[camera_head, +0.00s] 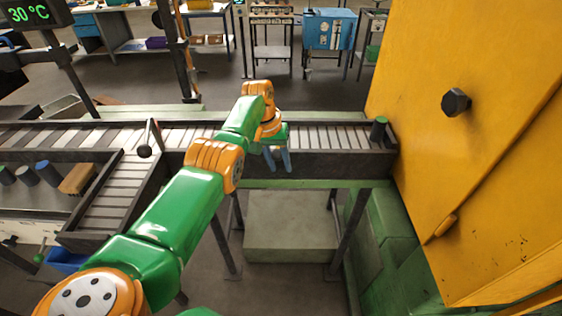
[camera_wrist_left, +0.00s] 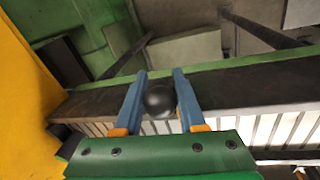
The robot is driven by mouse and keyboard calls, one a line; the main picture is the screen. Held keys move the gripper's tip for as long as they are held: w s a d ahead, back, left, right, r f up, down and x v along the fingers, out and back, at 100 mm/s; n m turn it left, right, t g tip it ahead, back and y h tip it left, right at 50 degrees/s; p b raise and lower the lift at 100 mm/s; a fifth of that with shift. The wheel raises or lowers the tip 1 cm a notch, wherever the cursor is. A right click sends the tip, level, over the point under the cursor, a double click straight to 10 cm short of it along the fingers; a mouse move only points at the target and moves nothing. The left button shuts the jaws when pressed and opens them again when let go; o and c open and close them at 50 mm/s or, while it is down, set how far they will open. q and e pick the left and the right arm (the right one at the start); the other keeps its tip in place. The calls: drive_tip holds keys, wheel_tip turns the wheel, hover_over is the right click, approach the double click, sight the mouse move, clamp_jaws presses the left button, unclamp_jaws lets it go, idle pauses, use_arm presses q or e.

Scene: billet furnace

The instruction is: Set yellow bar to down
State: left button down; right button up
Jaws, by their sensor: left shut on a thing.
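My left gripper (camera_head: 278,166) reaches over the front edge of the roller conveyor (camera_head: 342,164), fingers pointing down. In the left wrist view its two blue fingers (camera_wrist_left: 160,101) are shut on a dark round knob (camera_wrist_left: 159,100). What the knob is fixed to is hidden. I cannot make out for certain which thing is the yellow bar; no yellow bar shows at the fingers. My right gripper is out of view.
A large yellow panel (camera_head: 478,150) with a dark bolt-like knob (camera_head: 456,102) stands at the right. A dark green cylinder (camera_head: 379,130) stands at the conveyor's right end. Another ball-ended lever (camera_head: 145,150) stands at the left. A grey block (camera_head: 290,226) lies beneath.

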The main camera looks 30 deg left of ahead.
sight(275, 151)
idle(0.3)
use_arm(q)
drive_tip(key=c, duration=0.5)
unclamp_jaws()
drive_tip(key=r, duration=0.4)
drive_tip(key=a+r+b, duration=0.1)
drive_tip(key=r, duration=0.2)
drive_tip(key=shift+s+a, duration=0.1)
drive_tip(key=shift+s, duration=0.3)
drive_tip(key=shift+f, duration=0.15)
